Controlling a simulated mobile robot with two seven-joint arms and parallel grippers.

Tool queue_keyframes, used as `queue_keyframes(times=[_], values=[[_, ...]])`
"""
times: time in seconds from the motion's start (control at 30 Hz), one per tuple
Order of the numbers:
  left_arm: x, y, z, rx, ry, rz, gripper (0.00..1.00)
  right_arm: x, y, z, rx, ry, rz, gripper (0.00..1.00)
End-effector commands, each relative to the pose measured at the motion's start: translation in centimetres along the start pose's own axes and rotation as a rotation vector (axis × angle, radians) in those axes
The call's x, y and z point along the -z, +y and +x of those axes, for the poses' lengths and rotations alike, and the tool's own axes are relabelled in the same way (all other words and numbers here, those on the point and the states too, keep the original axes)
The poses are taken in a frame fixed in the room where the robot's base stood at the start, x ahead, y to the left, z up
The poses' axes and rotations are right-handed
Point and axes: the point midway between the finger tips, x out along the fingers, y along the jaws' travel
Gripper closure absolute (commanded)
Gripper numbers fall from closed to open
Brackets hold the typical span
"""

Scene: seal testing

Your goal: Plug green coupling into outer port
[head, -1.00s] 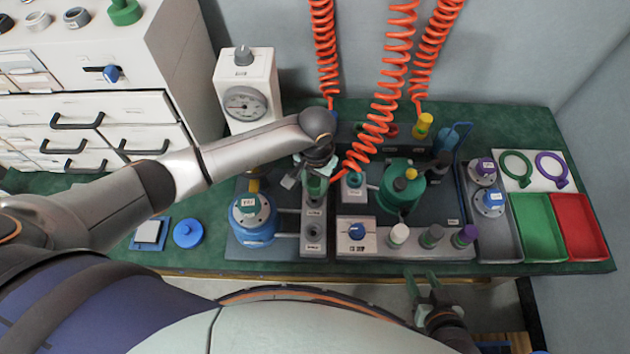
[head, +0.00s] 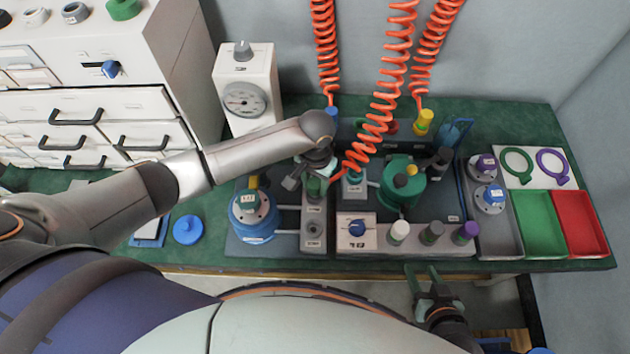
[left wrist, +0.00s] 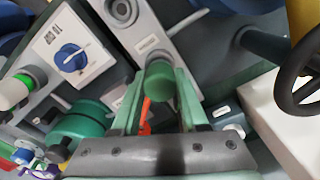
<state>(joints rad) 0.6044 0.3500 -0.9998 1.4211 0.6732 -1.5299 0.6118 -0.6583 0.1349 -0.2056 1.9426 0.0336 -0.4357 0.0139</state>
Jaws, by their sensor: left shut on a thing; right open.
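My left gripper (left wrist: 155,105) is shut on the green coupling (left wrist: 161,88), which sits between its fingertips. In the head view the coupling (head: 314,187) is at the rear end of the grey two-port block (head: 313,210), and the gripper partly covers it. The coupling hides the rear port, and I cannot tell whether it is seated or just above. The front port (head: 313,228) is bare and also shows in the left wrist view (left wrist: 121,10). My right gripper (head: 433,280) is open and empty off the front edge of the table.
An orange coiled hose (head: 388,80) hangs close to the left gripper. A blue-knob box (head: 357,231) is front right. A gauge box (head: 245,95) stands behind left.

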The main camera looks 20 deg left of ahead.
Motion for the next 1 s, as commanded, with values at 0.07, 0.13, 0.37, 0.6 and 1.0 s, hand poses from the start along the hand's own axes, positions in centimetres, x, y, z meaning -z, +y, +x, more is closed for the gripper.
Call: queue_keyframes(times=[0.07,0.13,0.37,0.6,1.0], values=[[0.0,0.0,0.2,-0.001,0.000,0.000,1.00,0.1,0.0,0.1,0.000,0.002,0.000,0.50],[0.0,0.0,0.3,-0.001,0.001,0.000,1.00,0.1,0.0,0.1,0.000,0.002,0.000,0.50],[0.0,0.0,0.5,-0.001,0.000,0.001,0.43,0.0,0.0,0.1,0.000,0.001,0.000,0.50],[0.0,0.0,0.5,0.000,0.000,0.001,0.22,-0.1,0.0,0.0,0.000,-0.002,0.001,0.50],[0.0,0.0,0.1,-0.001,0.001,0.001,0.22,-1.5,0.9,-0.2,-0.023,-0.006,0.008,0.50]])
